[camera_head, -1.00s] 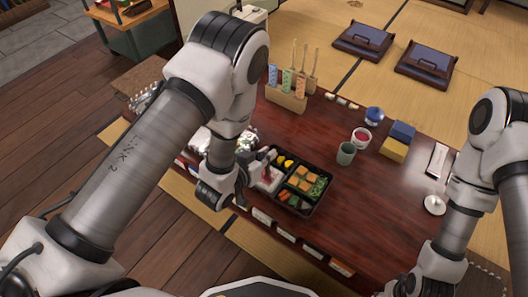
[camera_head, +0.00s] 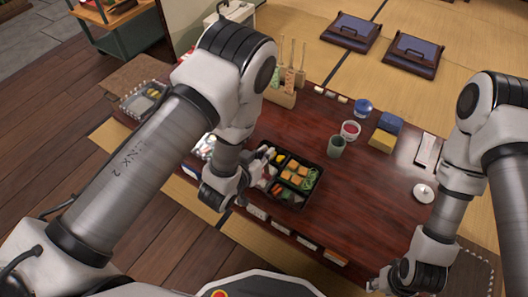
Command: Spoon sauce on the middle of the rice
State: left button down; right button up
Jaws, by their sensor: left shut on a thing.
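The black bento box (camera_head: 312,190) lies on the dark table, with yellow-orange pieces and greens in its compartments. White rice (camera_head: 264,180) fills its left part, partly hidden by my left gripper, and a small red patch shows there. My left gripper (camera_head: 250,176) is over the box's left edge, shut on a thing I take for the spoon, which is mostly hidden. A red-filled bowl (camera_head: 350,130) stands behind and right of the box. My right gripper (camera_head: 385,283) is low at the bottom right, away from the box; its jaws are too small and dark to read.
A green cup (camera_head: 336,147) stands between the box and red bowl. A blue bowl (camera_head: 363,107), blue and yellow blocks (camera_head: 382,141) and a white round piece (camera_head: 423,193) are to the right. A holder (camera_head: 281,97) with sticks is behind.

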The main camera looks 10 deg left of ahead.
pick_arm(q)
jog(key=shift+w+r+p, duration=0.1)
jog(key=shift+p, duration=0.2)
jog(key=shift+w+d, duration=0.1)
jog(key=shift+w, duration=0.1)
dwell(0.4)
jog(key=shift+w+a, duration=0.2)
jog(key=shift+a, duration=0.35)
jog(key=shift+w+a, duration=0.15)
jog(key=shift+a, duration=0.35)
jog(key=shift+w+a, duration=0.2)
jog(key=shift+a, duration=0.3)
jog(key=shift+w+a, duration=0.15)
jog(key=shift+a, duration=0.35)
